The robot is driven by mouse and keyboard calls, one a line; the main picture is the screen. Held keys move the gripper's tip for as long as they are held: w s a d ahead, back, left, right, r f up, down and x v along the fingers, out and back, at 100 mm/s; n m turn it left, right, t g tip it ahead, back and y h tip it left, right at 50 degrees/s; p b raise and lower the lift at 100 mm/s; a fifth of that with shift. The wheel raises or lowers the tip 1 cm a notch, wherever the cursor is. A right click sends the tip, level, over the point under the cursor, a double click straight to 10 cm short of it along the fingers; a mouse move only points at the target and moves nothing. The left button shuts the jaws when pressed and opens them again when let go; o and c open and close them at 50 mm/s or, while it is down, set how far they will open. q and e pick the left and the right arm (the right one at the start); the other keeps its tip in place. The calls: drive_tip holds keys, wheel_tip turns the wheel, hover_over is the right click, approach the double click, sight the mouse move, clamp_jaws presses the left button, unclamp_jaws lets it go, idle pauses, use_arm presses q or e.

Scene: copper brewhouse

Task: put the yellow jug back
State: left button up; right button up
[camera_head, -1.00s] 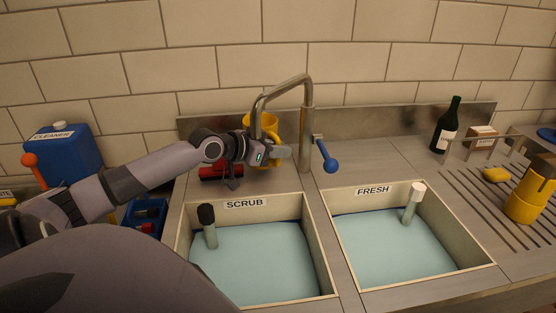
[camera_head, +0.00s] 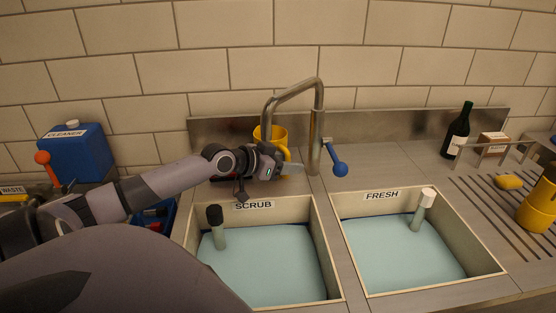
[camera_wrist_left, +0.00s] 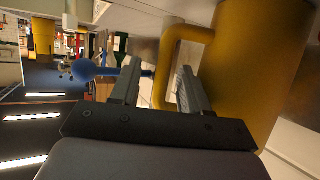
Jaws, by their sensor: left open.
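The yellow jug (camera_head: 270,133) stands upright behind the scrub basin, left of the tap, at the back of the counter. Its lower part is hidden behind my left gripper (camera_head: 287,172) in the head view. In the left wrist view the jug's yellow body (camera_wrist_left: 245,60) fills the right side. Its handle lies between the two spread fingers of my left gripper (camera_wrist_left: 158,75), which is open around it. I cannot tell whether a finger touches the handle. My right gripper is not in view.
The tap (camera_head: 316,130) with its blue lever (camera_head: 338,167) is close right of the gripper. In front are the scrub basin (camera_head: 325,255) and fresh basin (camera_head: 485,245). A blue cleaner can (camera_head: 78,155) stands left; a dark bottle (camera_head: 457,132) stands right.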

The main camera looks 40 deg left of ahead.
use_arm(q)
drive_tip(key=v, duration=0.7)
drive_tip(key=shift+p, duration=0.35)
drive_tip(key=shift+s+a, duration=0.15)
idle(0.4)
